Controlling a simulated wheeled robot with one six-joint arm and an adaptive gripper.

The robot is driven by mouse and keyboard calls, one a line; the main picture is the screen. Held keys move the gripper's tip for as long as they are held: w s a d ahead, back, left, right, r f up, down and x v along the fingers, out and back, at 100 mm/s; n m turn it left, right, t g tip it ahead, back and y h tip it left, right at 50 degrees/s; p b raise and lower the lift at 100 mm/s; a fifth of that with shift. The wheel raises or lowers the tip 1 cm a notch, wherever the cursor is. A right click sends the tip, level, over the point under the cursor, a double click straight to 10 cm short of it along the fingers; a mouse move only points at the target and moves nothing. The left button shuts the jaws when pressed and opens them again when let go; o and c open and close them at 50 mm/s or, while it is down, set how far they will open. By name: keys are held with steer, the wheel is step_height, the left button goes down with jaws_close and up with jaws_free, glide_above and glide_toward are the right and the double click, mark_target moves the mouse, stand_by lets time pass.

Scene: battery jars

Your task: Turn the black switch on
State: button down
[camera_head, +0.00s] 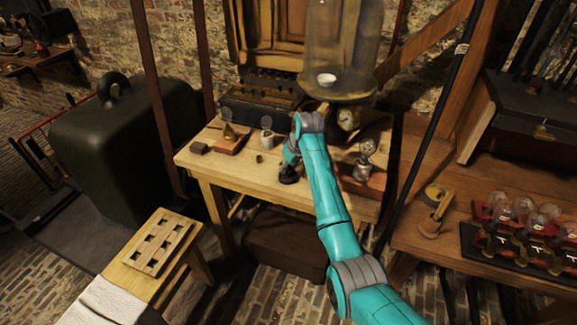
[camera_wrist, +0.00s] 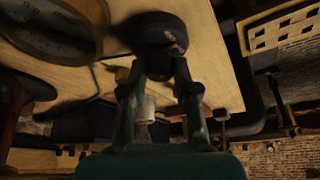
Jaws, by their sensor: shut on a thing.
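The black switch (camera_head: 289,174) is a small, dark, round piece on the light wooden table (camera_head: 215,172), near its front edge. My gripper (camera_head: 291,158) reaches down to it from above, and my arm hides part of the table around it. In the wrist view the switch shows as a black round body (camera_wrist: 152,32) with small pale marks, against the wooden top. The two fingers of my gripper (camera_wrist: 159,68) are shut on it, one at each side. Its lever position cannot be told.
A round gauge (camera_wrist: 48,25) is close to the switch in the wrist view. A glass bell jar (camera_head: 342,45) stands behind my arm. A red block with a bulb-like fitting (camera_head: 362,176) stands right of it.

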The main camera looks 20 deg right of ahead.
steer(key=shift+m, duration=0.4)
steer(key=m+h, duration=0.1)
steer(key=m, duration=0.1)
steer(key=m+h, duration=0.1)
steer(key=m, duration=0.1)
steer(key=shift+a+t, duration=0.15)
steer(key=shift+t, duration=0.15)
steer(key=shift+m+h, duration=0.7)
steer(key=shift+m, duration=1.3)
steer(key=c, duration=0.9)
jaws_free()
steer(key=shift+o, duration=0.2)
steer(key=v, duration=1.2)
steer(key=shift+w, duration=0.25)
